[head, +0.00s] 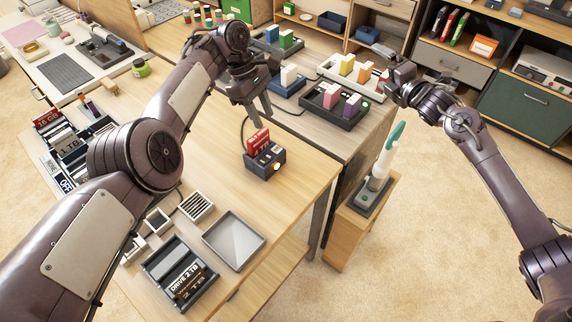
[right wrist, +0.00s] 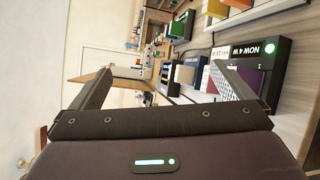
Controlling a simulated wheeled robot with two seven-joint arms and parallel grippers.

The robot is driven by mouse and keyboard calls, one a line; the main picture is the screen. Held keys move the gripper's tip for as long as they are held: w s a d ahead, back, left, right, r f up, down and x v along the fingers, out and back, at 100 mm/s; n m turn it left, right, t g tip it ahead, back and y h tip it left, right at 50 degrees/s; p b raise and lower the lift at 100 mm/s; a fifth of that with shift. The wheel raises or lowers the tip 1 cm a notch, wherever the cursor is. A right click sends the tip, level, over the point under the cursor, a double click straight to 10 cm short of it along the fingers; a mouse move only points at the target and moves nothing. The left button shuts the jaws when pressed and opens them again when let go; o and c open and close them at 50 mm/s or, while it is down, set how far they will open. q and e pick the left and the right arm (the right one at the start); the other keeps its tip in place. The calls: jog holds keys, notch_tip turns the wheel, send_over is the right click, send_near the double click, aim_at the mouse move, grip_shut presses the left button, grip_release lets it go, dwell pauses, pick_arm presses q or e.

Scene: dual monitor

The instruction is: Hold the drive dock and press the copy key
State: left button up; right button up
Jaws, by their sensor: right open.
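The drive dock (head: 264,161) is a small dark box on the wooden desk in the head view, with a red drive (head: 258,141) standing upright in it. Small light-coloured keys or markings show on its top and an orange glow on its front. I cannot tell which is the copy key. My left gripper (head: 258,112) points down just above and behind the dock, fingers apart, not visibly touching it. My right gripper (head: 387,85) is off to the right, near the back desk's edge. In the right wrist view its jaws (right wrist: 165,88) are wide open and empty.
A grey tray (head: 234,240) and a box with a "DRIVE 2 TB" label (head: 176,275) lie at the desk's front. Racks of drives (head: 75,140) stand at left. Block holders (head: 334,104) fill the back desk. A white, green-tipped device (head: 383,157) stands on a low stand at right.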

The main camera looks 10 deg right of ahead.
aim_at(266, 159)
jog(key=s+a+f+n+g+y, duration=0.1)
jog(key=s+a+f+n+g, duration=0.1)
jog(key=s+a+f+n, duration=0.3)
jog(key=s+a+f+n+g+y, duration=0.2)
jog(key=s+a+f+n, duration=0.3)
jog(key=a+n, duration=0.3)
jog(key=s+a+f+n+g+y, duration=0.1)
jog(key=s+a+f+n, duration=0.4)
jog(key=a, duration=0.8)
jog(key=shift+a+f+n+g+y, duration=0.15)
jog(key=shift+f+n+g+y, duration=0.1)
jog(key=shift+f+n, duration=0.3)
jog(key=shift+a+f+n+g+y, duration=0.15)
jog(key=shift+f+n+g, duration=0.15)
jog(key=shift+f, duration=0.4)
jog(key=x, duration=0.8)
jog(key=shift+s, duration=0.1)
jog(key=c, duration=1.1)
pick_arm(q)
grip_shut()
pick_arm(e)
jog(key=shift+c, duration=0.5)
